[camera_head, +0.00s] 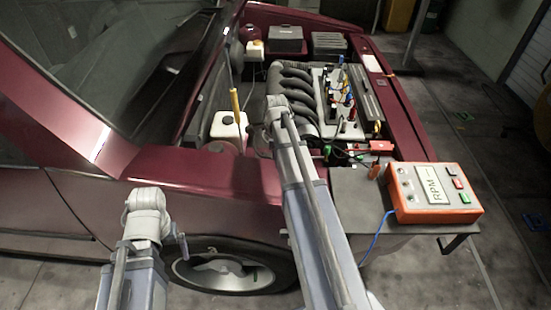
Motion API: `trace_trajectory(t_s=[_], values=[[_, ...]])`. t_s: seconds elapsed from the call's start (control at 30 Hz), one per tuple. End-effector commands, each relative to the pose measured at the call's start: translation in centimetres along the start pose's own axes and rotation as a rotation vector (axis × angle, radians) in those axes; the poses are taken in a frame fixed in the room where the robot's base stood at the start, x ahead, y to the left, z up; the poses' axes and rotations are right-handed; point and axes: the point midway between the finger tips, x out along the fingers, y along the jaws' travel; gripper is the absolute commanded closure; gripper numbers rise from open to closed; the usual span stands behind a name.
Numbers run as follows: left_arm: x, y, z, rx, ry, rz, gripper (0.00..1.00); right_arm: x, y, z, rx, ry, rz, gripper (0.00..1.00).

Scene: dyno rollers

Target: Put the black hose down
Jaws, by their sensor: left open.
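I cannot single out the black hose with certainty. Dark curved pipes (291,84) lie on the engine, and thin dark lines run near its front edge. My left arm ends low at the left, beside the car's front wheel. Only a small part of its gripper (182,244) shows there; it is open, and I see nothing held in it. My right arm reaches up over the fender to the engine bay. Its gripper is hidden behind the arm, so I cannot see whether it holds anything.
The red car's fender (222,175) lies between my arms and the engine bay. A white reservoir (228,128) and a yellow-handled stick (235,103) stand inside the bay. An orange RPM box (433,192) sits on a dark stand (358,215) at right.

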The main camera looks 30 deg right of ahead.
Motion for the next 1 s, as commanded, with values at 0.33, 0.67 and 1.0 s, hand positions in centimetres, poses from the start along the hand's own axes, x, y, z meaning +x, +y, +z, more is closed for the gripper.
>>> trace_trajectory(t_s=[0.33, 0.67, 1.0], values=[[-3.6, -0.3, 0.2, 0.0, 0.0, 0.0, 0.0, -3.6, 0.0, 0.0, 0.0, 0.0, 0.0, 0.47], [-3.5, -0.3, 0.2, 0.0, 0.0, 0.0, 0.0, -3.5, 0.0, 0.0, 0.0, 0.0, 0.0, 0.47], [-6.0, -0.6, 0.4, 0.0, 0.0, 0.0, 0.0, -6.1, 0.0, 0.0, 0.0, 0.0, 0.0, 0.47]])
